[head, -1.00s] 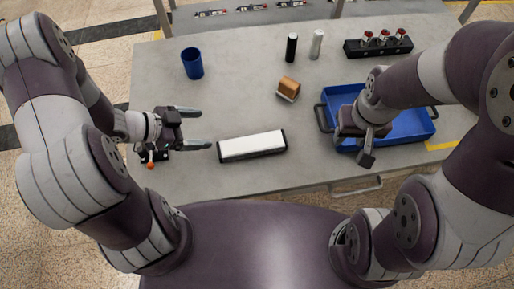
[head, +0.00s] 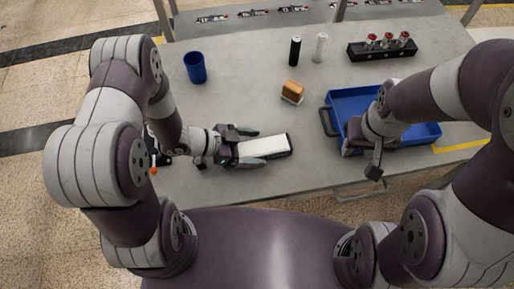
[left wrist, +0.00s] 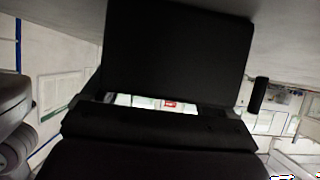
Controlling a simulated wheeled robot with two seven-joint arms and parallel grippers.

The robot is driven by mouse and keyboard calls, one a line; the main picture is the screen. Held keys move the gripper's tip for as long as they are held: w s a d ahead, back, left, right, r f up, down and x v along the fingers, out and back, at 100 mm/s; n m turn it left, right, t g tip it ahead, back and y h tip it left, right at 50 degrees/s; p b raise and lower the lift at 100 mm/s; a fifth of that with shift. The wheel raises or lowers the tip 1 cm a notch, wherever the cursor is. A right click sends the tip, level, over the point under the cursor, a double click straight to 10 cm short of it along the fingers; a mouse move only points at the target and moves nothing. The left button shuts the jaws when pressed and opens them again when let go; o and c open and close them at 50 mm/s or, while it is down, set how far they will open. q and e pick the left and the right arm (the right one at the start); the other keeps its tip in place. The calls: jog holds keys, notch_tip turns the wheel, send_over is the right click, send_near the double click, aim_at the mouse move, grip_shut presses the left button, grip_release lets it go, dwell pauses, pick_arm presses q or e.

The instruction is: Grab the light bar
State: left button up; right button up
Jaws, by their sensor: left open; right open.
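The light bar (head: 276,146), a white bar with a dark edge, lies on the grey table in front of me. My left gripper (head: 260,147) is open, with one finger along each long side of the bar's left part. Whether the fingers touch it I cannot tell. In the left wrist view a large dark block fills the upper middle; I cannot tell what it is. My right gripper (head: 364,158) is open and empty at the near left side of the blue tray, away from the bar.
The blue tray (head: 355,97) stands at the right. A brown block (head: 292,89), a blue cup (head: 195,68), a black cylinder (head: 295,51), a white cylinder (head: 320,47) and a black rack (head: 357,53) with red-topped pieces stand farther back.

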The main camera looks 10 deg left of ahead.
pick_arm(q)
jog(key=shift+a, duration=0.1)
jog(key=c, duration=1.2)
jog(key=shift+r, duration=0.15)
